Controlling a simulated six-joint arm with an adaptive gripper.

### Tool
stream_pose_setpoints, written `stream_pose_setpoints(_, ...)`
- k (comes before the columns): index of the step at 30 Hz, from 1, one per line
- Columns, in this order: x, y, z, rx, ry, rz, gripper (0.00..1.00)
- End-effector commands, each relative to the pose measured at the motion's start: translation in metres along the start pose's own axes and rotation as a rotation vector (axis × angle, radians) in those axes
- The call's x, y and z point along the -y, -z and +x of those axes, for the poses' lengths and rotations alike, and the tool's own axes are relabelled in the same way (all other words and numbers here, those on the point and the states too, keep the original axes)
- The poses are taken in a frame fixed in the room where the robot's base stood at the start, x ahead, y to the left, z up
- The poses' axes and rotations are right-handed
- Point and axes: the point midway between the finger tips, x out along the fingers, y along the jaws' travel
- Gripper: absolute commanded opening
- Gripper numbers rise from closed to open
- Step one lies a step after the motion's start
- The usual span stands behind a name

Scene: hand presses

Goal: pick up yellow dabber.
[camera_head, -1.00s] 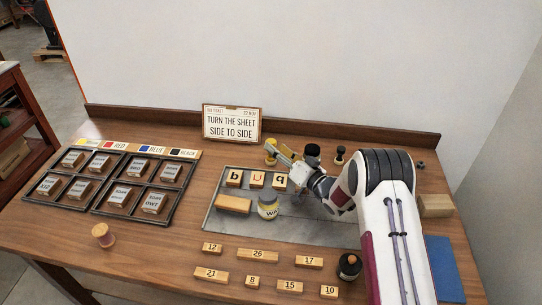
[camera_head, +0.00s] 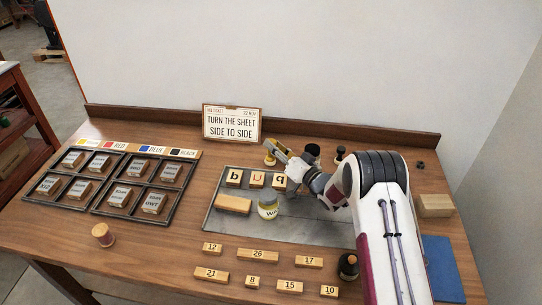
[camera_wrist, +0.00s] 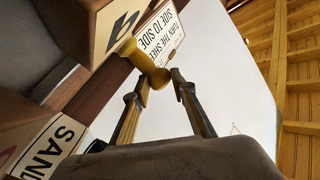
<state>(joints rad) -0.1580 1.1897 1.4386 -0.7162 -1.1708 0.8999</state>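The yellow dabber (camera_head: 269,159) stands at the back of the table, right of the sign's foot and behind the letter blocks. My gripper (camera_head: 277,147) is beside it and partly covers it in the head view. In the wrist view the dabber's yellow knob and flared part (camera_wrist: 146,62) show just ahead of the fingertips. My gripper (camera_wrist: 160,84) is open there, with a gap between its two fingers. The left finger overlaps the dabber's lower end; I cannot tell whether they touch.
Dark dabbers (camera_head: 340,156) stand to the right. A sign (camera_head: 231,124) stands behind. A type case (camera_head: 125,183) lies left, numbered blocks (camera_head: 258,255) in front.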

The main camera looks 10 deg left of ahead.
Motion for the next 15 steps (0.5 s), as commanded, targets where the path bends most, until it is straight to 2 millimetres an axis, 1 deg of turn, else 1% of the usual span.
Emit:
stream_pose_setpoints(11, -0.0005, -0.0023, -0.0004, 0.004, -0.002, 0.002, 0.0)
stream_pose_setpoints(15, 0.0011, 0.0002, -0.0003, 0.004, -0.002, 0.001, 0.0)
